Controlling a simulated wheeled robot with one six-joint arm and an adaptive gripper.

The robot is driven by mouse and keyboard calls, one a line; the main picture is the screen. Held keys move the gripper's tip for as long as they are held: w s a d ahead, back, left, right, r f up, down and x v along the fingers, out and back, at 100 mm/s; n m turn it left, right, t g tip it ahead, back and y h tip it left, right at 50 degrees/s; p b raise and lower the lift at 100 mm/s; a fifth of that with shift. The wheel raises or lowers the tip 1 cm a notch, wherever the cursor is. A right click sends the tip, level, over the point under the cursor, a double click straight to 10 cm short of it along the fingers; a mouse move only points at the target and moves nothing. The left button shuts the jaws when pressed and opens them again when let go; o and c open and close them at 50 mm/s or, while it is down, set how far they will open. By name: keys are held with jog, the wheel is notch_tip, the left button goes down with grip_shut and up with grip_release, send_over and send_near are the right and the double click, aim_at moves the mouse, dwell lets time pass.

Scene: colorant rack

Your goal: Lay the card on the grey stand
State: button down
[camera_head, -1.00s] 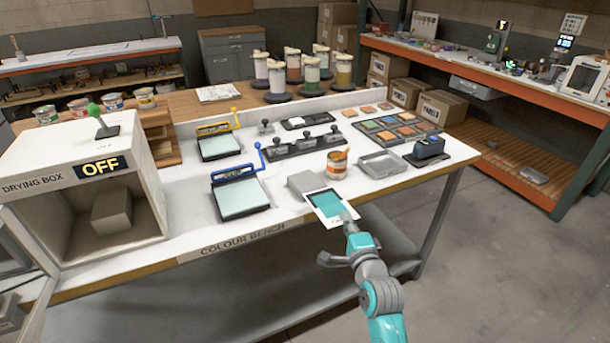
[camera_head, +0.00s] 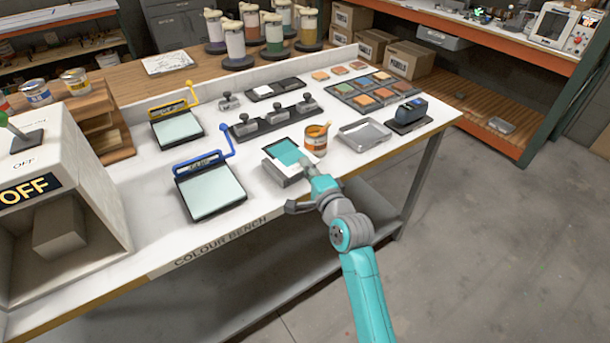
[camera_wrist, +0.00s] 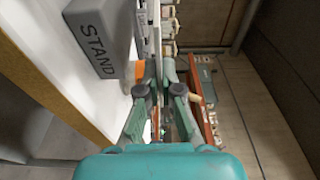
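The card (camera_head: 288,151), teal with a white border, lies roughly level over the grey stand (camera_head: 287,180) in the head view. My gripper (camera_head: 308,168) is shut on the card's near right edge. In the wrist view the stand (camera_wrist: 95,38), lettered STAND, is at upper left. There the card (camera_wrist: 158,45) shows edge-on as a thin pale strip ahead of my gripper (camera_wrist: 158,82). A narrow gap shows between the card and the stand's top. The card hides most of the stand's top in the head view.
An orange paint tin (camera_head: 316,142) stands close to the right of the card. A grey tray (camera_head: 364,136) and a dark blue device (camera_head: 408,115) are further right. A blue-handled glass plate (camera_head: 211,192) is to the left. Bare bench lies between that plate and the stand.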

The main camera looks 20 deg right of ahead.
aim_at(308, 189)
jog(key=shift+f, duration=1.9)
jog(key=shift+f, duration=0.2)
jog(key=c, duration=1.3)
grip_release()
jog(key=shift+r, duration=0.2)
jog(key=shift+s+d+f, duration=0.1)
jog(key=shift+s, duration=0.3)
jog(key=s, duration=0.3)
jog(key=s+d, duration=0.1)
jog(key=s, duration=0.7)
jog(key=shift+s+d, duration=0.1)
jog(key=shift+d, duration=0.2)
